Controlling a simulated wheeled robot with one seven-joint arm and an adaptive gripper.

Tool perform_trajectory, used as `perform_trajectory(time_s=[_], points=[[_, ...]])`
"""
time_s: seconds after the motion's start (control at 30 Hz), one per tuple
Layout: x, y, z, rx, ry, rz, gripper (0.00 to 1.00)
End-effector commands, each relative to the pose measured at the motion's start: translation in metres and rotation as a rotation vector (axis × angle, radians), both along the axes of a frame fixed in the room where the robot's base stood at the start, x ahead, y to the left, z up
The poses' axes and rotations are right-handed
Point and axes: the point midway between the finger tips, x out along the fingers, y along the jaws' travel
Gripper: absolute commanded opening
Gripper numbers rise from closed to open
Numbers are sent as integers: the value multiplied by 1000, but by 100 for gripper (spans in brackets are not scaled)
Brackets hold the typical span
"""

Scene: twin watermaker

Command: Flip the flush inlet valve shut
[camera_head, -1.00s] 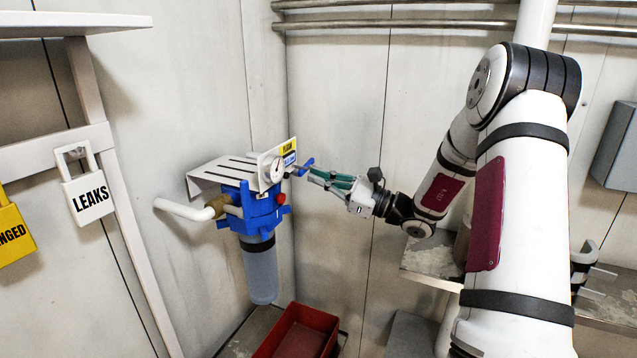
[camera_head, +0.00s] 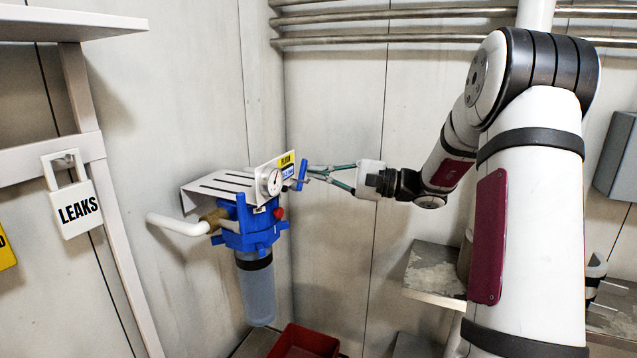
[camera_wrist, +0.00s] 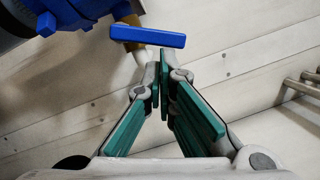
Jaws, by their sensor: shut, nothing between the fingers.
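In the wrist view the blue handle (camera_wrist: 148,38) lies almost level across the top. My gripper (camera_head: 311,172) is shut and empty, with its green-padded fingertips just right of the handle in the head view. In the wrist view the closed fingertips (camera_wrist: 160,66) sit just below the handle's right part. I cannot tell whether they touch it. The valve body behind the handle is mostly hidden.
The blue filter housing (camera_head: 254,238) with its clear bowl hangs under the white bracket (camera_head: 222,185). A round gauge (camera_head: 271,182) and red knob (camera_head: 279,212) are close by. A red bin (camera_head: 302,340) stands below.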

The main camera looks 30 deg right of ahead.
Motion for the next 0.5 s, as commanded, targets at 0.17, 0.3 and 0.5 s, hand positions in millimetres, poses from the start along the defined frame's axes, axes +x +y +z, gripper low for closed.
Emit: perform_trajectory(time_s=[0.17, 0.3, 0.5], points=[[-2, 4, 7, -128, -85, 1, 0], [-3, 6, 10, -195, -128, 2, 0], [-4, 5, 11, -190, -125, 1, 0]])
